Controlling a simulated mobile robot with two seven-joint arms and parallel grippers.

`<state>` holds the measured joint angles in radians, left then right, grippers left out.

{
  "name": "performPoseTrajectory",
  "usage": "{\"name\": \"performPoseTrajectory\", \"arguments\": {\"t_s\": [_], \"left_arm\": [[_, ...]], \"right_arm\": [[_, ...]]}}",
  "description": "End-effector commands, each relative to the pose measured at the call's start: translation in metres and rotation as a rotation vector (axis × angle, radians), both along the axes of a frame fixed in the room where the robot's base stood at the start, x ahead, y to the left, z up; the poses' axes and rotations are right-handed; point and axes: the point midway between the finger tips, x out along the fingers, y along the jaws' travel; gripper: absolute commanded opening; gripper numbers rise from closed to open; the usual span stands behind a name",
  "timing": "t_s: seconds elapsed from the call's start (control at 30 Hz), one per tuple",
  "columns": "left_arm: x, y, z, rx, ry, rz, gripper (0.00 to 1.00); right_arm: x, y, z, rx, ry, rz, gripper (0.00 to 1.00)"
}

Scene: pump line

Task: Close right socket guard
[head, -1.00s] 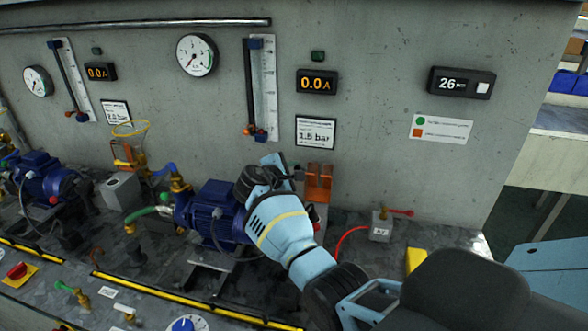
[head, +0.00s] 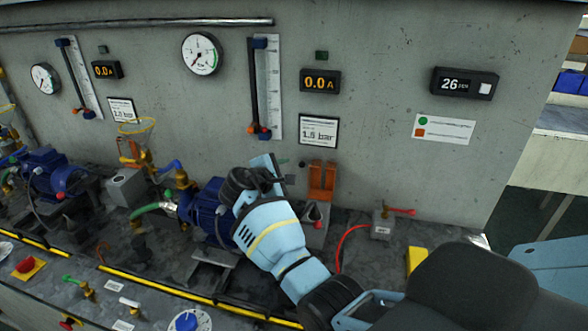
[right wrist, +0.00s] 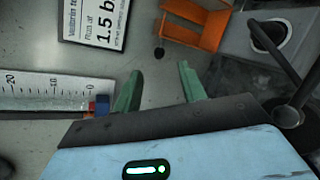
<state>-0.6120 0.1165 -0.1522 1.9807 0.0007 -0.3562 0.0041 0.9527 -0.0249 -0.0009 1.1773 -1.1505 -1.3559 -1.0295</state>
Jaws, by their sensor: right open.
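The right socket guard (head: 322,182) is an orange flap standing up against the wall, above a grey socket box (head: 314,226) in the head view. The guard looks raised, and the socket's round opening is uncovered. In the right wrist view, the guard (right wrist: 205,22) is at the top and the grey box (right wrist: 262,42) at upper right. My right gripper (head: 276,182) is just left of the guard, beside the blue pump. Its green fingers (right wrist: 160,74) are apart with nothing between them. No contact with the guard shows. My left gripper is not in view.
The blue pump motor (head: 207,210) stands left of my right gripper. A scale tube (head: 264,90) and a 1.5 bar sign (head: 318,130) are on the wall above. A red cable (head: 342,245) runs to a small grey box (head: 381,226) at right.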

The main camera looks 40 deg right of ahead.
Motion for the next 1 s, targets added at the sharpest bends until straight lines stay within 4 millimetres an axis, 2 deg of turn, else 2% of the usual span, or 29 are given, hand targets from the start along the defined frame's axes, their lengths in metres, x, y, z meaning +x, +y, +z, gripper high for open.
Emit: {"name": "performPoseTrajectory", "arguments": {"t_s": [0.1, 0.23, 0.8, 1.0], "left_arm": [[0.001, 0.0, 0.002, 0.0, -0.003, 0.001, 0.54], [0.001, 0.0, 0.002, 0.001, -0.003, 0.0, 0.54], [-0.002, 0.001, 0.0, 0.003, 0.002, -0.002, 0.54], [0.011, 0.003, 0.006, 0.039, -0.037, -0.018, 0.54]], "right_arm": [[-0.005, 0.012, 0.005, -0.001, -0.001, 0.001, 0.41], [-0.007, 0.019, 0.007, -0.002, 0.0, 0.0, 0.41], [-0.008, 0.019, 0.007, 0.0, -0.001, 0.0, 0.41], [-0.006, 0.018, 0.014, 0.072, -0.09, 0.018, 0.41]]}}
